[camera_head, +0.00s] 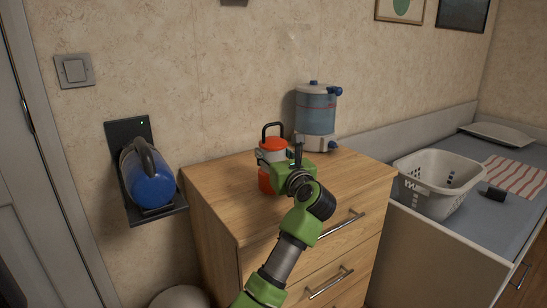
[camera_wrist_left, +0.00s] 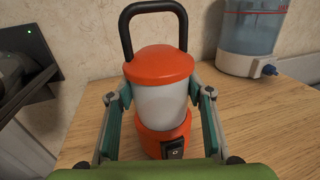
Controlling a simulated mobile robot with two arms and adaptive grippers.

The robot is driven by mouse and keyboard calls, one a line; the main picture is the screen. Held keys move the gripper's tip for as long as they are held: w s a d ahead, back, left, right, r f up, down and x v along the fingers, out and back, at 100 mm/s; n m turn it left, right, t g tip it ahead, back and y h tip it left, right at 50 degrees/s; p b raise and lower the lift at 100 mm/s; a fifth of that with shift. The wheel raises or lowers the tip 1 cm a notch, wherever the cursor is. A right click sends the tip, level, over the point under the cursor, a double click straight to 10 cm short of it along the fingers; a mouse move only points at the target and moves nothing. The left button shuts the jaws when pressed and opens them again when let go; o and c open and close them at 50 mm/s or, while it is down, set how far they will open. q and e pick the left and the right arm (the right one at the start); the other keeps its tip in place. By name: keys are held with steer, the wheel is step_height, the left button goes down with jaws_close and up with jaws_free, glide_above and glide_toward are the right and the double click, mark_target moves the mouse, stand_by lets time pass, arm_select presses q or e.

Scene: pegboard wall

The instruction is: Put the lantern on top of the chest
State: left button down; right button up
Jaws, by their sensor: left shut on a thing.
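The lantern (camera_head: 273,144) has an orange cap and base, a pale middle and a black handle. It stands upright on the wooden top of the chest of drawers (camera_head: 220,192). In the left wrist view the lantern (camera_wrist_left: 162,102) fills the middle, with a black switch on its base. My left gripper (camera_head: 277,158) is shut on the lantern, with a finger on each side of its pale middle. The gripper partly hides the lantern in the head view. My right gripper is not in view.
A blue water dispenser (camera_head: 316,115) stands at the back right of the chest top. A wall dock holds a blue device (camera_head: 150,178) to the left. A white laundry basket (camera_head: 434,185) is on the bed at right. The chest top's left part is clear.

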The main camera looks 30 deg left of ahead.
arm_select(q)
steer(key=shift+d+r, duration=0.1)
steer(key=shift+r, duration=0.05)
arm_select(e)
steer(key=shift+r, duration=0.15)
arm_select(q)
steer(key=c, duration=1.4)
jaws_free()
steer(key=shift+f, duration=0.35)
steer(key=o, duration=0.4)
steer(key=shift+s, duration=0.1)
steer(key=shift+c, duration=0.2)
steer(key=shift+r, duration=0.1)
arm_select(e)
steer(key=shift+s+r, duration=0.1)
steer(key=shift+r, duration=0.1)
